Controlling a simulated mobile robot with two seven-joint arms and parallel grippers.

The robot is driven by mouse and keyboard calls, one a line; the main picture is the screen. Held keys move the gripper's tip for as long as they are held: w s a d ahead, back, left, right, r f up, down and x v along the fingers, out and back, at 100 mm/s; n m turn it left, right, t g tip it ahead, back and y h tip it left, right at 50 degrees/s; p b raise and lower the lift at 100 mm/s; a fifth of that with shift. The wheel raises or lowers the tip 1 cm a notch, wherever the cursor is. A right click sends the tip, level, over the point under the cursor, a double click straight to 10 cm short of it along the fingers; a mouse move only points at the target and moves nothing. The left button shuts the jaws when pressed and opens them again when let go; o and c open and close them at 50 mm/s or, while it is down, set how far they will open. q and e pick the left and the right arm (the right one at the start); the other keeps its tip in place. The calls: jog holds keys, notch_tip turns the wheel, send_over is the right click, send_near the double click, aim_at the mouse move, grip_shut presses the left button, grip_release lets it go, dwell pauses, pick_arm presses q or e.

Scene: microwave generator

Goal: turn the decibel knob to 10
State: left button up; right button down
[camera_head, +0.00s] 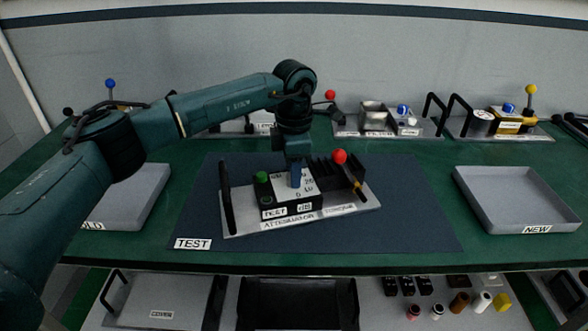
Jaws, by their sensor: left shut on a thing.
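The attenuator unit (345,209) sits on the dark blue TEST mat (420,215), tilted slightly in the picture. On its black box is a white dial plate (310,185) with small numbers, and a blue decibel knob (296,179) stands on the plate. My left gripper (297,168) comes down from above and is shut on the knob. The gripper hides the knob's top, and I cannot read the knob's setting. A green button (262,177) is left of the knob. My right gripper is not in view.
A red-topped lever (340,157) and a black handle (226,198) rise from the unit close to my gripper. The NEW tray (520,229) is empty at the right; the OLD tray (125,220) is at the left, partly behind my arm. Other modules line the back.

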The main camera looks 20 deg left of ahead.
pick_arm(q)
jog(key=o, duration=1)
notch_tip(320, 180, up, 13)
jog(key=shift+r+b, duration=0.15)
jog(key=shift+b, duration=0.4)
